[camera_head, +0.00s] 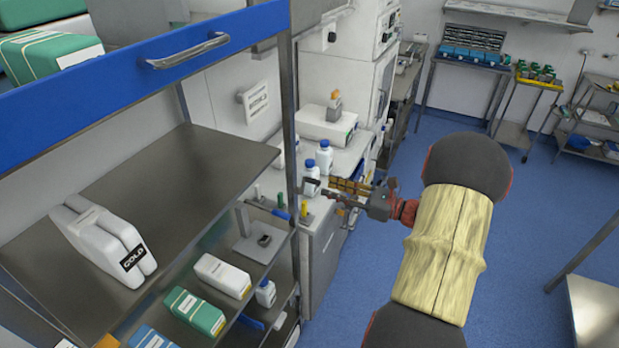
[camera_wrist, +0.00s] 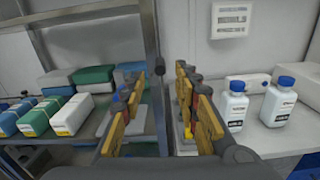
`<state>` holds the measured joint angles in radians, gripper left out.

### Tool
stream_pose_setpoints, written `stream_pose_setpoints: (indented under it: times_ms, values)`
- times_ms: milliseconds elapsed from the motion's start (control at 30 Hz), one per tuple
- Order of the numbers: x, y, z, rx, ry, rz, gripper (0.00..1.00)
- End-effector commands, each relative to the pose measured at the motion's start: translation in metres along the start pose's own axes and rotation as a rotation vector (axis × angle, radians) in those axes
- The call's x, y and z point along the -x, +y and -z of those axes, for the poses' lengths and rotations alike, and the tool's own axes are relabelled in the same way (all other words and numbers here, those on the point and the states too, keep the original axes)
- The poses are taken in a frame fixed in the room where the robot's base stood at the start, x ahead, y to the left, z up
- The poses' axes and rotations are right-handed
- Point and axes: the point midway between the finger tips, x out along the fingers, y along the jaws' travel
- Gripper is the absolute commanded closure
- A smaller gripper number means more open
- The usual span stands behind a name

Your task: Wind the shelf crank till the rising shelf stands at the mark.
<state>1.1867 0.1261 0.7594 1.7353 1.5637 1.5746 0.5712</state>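A shelf rack stands at the left of the head view. Its wide grey shelf (camera_head: 190,160) carries white packs marked COLD (camera_head: 105,240); this may be the rising shelf. A small dark part (camera_head: 311,185) beside the front post may be the crank, but it is too small to be sure. I cannot make out a height mark. My gripper (camera_head: 327,187) points left towards that post, with its yellow-padded fingers apart. In the wrist view the gripper (camera_wrist: 160,82) is open and empty, with the post (camera_wrist: 154,55) behind the gap.
A blue-fronted upper shelf (camera_head: 120,85) with a metal handle overhangs the left. Lower shelves hold green and white boxes (camera_head: 195,312). White bottles with blue caps (camera_head: 324,158) stand on the counter behind my gripper; they also show in the wrist view (camera_wrist: 279,103). The blue floor (camera_head: 530,190) is clear at right.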

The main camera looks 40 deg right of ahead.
Motion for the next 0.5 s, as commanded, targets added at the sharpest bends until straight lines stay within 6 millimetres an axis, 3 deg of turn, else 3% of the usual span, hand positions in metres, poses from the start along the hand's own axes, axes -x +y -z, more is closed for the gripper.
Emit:
stream_pose_setpoints:
  times_ms: [500]
  values:
    - [-0.067, 0.001, 0.0, -0.005, 0.0, -0.002, 0.69]
